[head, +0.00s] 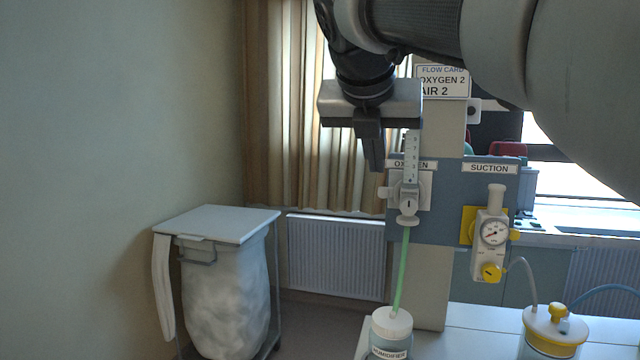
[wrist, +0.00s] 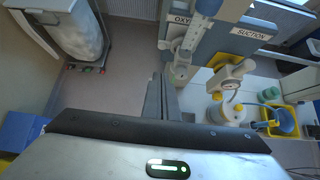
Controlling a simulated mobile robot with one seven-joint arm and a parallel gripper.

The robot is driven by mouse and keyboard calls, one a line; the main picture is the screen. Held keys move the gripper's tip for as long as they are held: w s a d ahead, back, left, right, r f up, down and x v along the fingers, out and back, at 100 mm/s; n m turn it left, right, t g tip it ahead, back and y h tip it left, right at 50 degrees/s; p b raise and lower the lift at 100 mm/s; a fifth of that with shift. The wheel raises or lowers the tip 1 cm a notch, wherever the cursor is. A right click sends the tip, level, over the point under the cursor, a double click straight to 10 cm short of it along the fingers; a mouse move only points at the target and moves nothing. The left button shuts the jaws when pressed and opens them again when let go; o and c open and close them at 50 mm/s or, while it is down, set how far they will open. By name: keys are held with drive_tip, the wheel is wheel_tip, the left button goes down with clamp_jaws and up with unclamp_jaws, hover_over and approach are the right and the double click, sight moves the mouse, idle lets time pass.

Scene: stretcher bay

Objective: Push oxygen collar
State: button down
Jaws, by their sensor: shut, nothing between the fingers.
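The oxygen station is on the blue-grey wall panel (head: 450,222), under an OXYGEN label (head: 408,164). A clear flowmeter tube (head: 411,160) stands upright there, with a white knobbed body (head: 408,205) below it. A pale square plate (head: 426,188) shows behind it; I cannot clearly make out the collar. A green tube runs down to a humidifier bottle (head: 391,325). My gripper (head: 376,168) is shut and empty, pointing down, appearing just left of the flowmeter and apart from it. In the wrist view, its fingers (wrist: 161,84) are left of the flowmeter (wrist: 198,30).
The suction regulator (head: 491,233) is to the right on the panel, with a yellow-capped jar (head: 555,328) below. A white lidded bin (head: 217,222) stands left. A radiator (head: 336,258) and curtain are behind. The floor (wrist: 110,85) between bin and panel looks clear.

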drive_tip(key=b, duration=0.1)
approach(383, 195)
wheel_tip(383, 195, down, 3)
drive_tip(key=shift+w+d+f, duration=0.1)
drive_tip(key=shift+w+d, duration=0.1)
drive_tip(key=shift+w, duration=0.45)
drive_tip(key=shift+w+d+f, duration=0.1)
drive_tip(key=shift+w+d, duration=0.1)
drive_tip(key=shift+w, duration=0.4)
drive_tip(key=shift+w+d+f, duration=0.15)
drive_tip(key=shift+w+d, duration=0.05)
drive_tip(key=shift+w, duration=0.45)
drive_tip(key=shift+p, duration=0.3)
